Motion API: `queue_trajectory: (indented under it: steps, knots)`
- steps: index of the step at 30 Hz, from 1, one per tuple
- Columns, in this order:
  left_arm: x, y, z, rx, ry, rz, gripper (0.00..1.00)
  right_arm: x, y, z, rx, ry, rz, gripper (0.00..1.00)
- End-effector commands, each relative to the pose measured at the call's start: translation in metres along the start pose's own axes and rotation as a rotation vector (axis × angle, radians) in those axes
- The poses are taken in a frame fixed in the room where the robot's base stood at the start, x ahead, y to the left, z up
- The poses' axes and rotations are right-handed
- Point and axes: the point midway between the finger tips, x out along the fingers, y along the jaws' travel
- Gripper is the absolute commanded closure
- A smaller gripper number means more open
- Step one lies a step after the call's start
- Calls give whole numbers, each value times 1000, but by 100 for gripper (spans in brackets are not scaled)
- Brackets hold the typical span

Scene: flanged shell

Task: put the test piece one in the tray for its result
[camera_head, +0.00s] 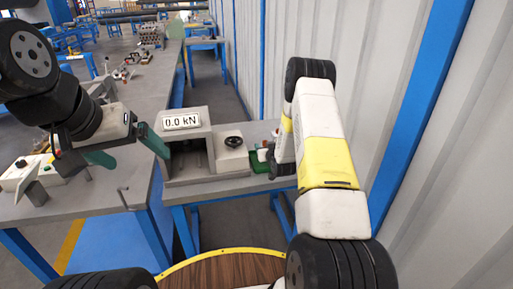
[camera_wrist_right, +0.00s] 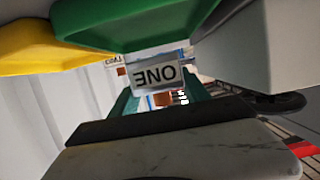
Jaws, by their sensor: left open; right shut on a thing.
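Test piece one, a block with an upside-down "ONE" label (camera_wrist_right: 157,76), is between the teal fingers of my right gripper (camera_wrist_right: 163,92) in the right wrist view. The right gripper is shut on it. In the head view my right arm hides most of that gripper and the piece. A green tray (camera_wrist_right: 130,25) fills the top of the wrist view, with a yellow tray (camera_wrist_right: 28,45) to its left. The green tray (camera_head: 260,161) also shows partly in the head view, beside the testing machine (camera_head: 205,183). My left gripper (camera_head: 126,150) is open and empty, left of the machine.
The machine's display (camera_head: 181,122) reads 0.0 kN, and a black knob (camera_head: 233,142) sits on its right part. A grey bench (camera_head: 130,100) with a control box (camera_head: 28,172) lies left. A corrugated wall (camera_head: 400,60) stands close on the right.

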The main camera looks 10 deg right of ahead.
Motion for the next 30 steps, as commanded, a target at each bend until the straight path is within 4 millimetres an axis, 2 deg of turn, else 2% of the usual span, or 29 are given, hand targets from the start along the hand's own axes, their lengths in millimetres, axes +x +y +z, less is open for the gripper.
queue_trajectory:
  steps: [5,13,25,26,28,29,30]
  knots:
    - [0,0,0,0,0,0,8,4,0,6,0,6,1,100]
    - [0,0,0,0,0,0,8,13,0,37,0,5,1,100]
    - [0,0,0,0,0,0,8,14,0,41,-1,7,1,100]
    - [0,0,0,0,0,0,8,14,0,44,0,1,1,42]
    - [0,0,0,0,0,0,8,14,0,43,0,1,1,28]
    - [0,0,0,0,0,0,8,14,0,43,0,1,1,24]
    - [0,0,0,0,0,0,8,14,0,43,0,1,1,24]
